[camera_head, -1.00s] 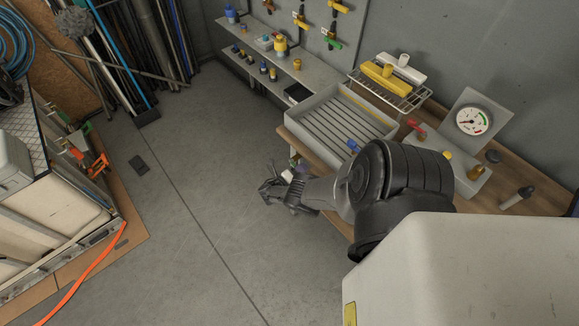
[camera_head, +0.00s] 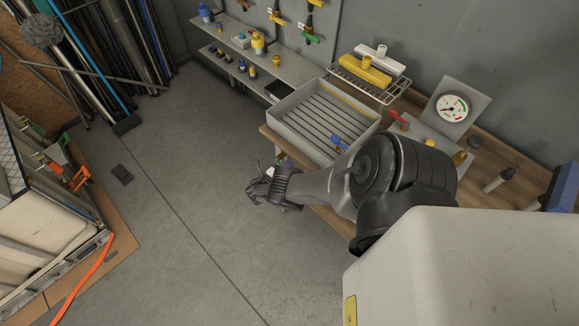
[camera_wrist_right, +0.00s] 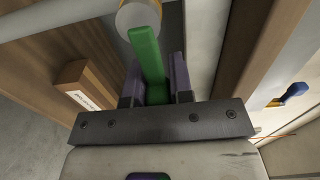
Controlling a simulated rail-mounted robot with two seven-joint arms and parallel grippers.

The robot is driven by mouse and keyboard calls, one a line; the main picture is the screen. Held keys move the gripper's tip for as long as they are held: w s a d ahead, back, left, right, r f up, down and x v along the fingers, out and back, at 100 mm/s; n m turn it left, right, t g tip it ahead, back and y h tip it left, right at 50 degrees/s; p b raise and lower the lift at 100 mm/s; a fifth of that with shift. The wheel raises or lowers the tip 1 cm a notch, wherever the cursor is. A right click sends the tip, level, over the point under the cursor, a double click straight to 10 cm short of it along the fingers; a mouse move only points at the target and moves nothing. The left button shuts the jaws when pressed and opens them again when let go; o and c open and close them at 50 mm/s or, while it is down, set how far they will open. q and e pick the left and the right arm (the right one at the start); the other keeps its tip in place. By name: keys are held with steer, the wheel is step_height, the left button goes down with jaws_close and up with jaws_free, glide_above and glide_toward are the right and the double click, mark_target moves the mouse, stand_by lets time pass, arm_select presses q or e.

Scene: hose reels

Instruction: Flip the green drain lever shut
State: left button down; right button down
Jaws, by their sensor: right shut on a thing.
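The green drain lever (camera_wrist_right: 148,48) shows in the right wrist view as a flat green bar. It runs from a round pale fitting (camera_wrist_right: 139,14) at the top down between my right gripper's fingers (camera_wrist_right: 157,82). Those fingers are closed on the lever from both sides. In the head view my right gripper (camera_head: 262,185) is low beside the left front edge of the workbench, and the lever cannot be clearly made out there. My left gripper is in neither view.
The wooden workbench (camera_head: 515,150) carries a grey slatted tray (camera_head: 283,122), a wire rack with a yellow part (camera_head: 364,70), and a gauge panel (camera_head: 478,98). A wooden block with a white label (camera_wrist_right: 84,88) is left of the lever. Open floor (camera_head: 190,270) lies left of the bench.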

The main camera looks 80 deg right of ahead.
stand_by(0.4)
steer(key=c, duration=1.3)
jaws_free()
steer(key=o, duration=0.3)
steer(key=shift+w+a, duration=0.1)
steer(key=b+v, duration=0.1)
steer(key=v, duration=1.2)
steer(key=shift+w+a, duration=0.2)
